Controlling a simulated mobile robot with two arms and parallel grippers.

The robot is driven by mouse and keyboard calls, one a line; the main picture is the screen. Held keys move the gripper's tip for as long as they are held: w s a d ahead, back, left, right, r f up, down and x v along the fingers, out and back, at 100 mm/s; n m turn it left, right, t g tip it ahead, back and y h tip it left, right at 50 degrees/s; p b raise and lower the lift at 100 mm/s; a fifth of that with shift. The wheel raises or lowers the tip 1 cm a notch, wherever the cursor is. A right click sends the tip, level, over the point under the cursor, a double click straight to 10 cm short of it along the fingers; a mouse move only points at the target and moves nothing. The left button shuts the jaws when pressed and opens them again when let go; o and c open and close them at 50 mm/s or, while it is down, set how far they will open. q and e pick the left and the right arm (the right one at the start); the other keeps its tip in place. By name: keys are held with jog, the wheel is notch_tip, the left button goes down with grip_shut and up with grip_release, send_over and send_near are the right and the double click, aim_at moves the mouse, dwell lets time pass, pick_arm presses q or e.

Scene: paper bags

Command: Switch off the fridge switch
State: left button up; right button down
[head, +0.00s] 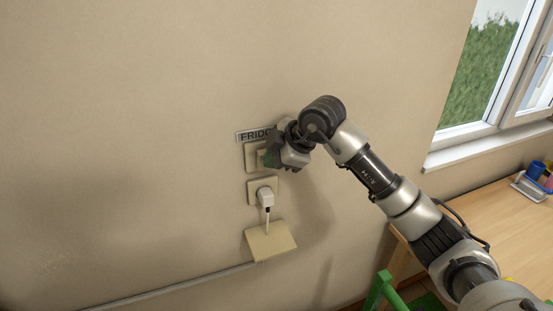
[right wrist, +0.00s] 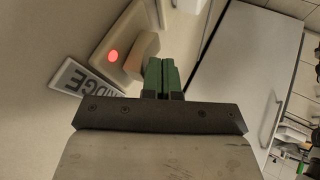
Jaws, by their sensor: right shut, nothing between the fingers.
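The fridge switch (head: 251,157) is a beige plate on the wall under a label reading "FRIDGE" (head: 253,135), its end covered by my gripper. In the right wrist view the switch plate (right wrist: 125,33) shows a lit red light (right wrist: 113,56) and a raised rocker (right wrist: 143,50). The label (right wrist: 77,77) lies beside it. My right gripper (head: 270,157) is at the switch in the head view. In the right wrist view its green fingers (right wrist: 161,72) are shut and empty, close beside the rocker; I cannot tell whether they touch. My left gripper is not in view.
Below the switch is a socket (head: 254,190) with a white plug (head: 265,197) and cord running to a beige box (head: 271,242). A wooden table (head: 510,232) stands at the right, under a window (head: 490,75). The wall to the left is clear.

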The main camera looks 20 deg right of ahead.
jog(key=shift+w+r+g+p, duration=0.3)
jog(key=shift+g+p, duration=0.1)
jog(key=shift+p, duration=0.45)
jog(key=shift+r+p, duration=0.65)
jog(key=shift+r, duration=0.1)
jog(key=shift+w+d+f, duration=0.1)
